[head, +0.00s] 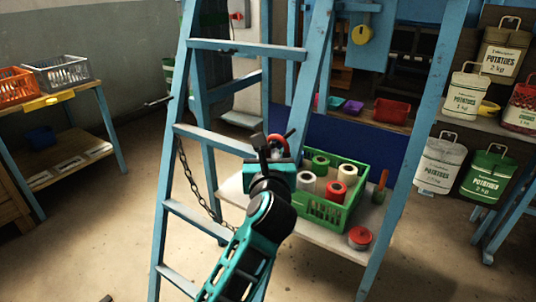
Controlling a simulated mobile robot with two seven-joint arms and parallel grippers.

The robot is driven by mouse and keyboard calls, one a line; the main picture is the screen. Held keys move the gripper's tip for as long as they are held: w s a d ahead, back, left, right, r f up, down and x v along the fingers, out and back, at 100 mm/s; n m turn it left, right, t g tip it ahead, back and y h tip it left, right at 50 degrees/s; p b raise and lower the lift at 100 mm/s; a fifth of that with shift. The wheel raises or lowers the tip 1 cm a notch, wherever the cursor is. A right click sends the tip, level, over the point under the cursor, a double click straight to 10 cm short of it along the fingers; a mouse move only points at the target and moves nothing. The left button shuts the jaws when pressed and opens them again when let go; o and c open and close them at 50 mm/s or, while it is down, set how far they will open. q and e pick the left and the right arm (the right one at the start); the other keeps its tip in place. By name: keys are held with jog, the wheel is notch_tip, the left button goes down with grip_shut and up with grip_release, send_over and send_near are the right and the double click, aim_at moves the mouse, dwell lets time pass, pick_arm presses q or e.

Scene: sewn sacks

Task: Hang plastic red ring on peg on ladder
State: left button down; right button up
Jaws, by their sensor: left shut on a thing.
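A light-blue stepladder (181,160) stands upright in the middle. A thin dark peg (158,101) sticks out to the left from its left rail. My left gripper (275,146) is raised in front of the ladder's right rail and is shut on the red ring (279,141). The ring shows only partly, as a red arc behind the dark fingers. The gripper is well to the right of the peg and lower. My right gripper is not in view.
A green crate (325,214) with several spools stands on a low shelf behind the gripper. A chain (190,180) hangs at the ladder. A table with orange and grey baskets (62,72) is at left. Floor between that table and the ladder is mostly clear. Potato sacks (436,164) stand at right.

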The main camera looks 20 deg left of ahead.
pick_arm(q)
jog(key=c, duration=1)
grip_release()
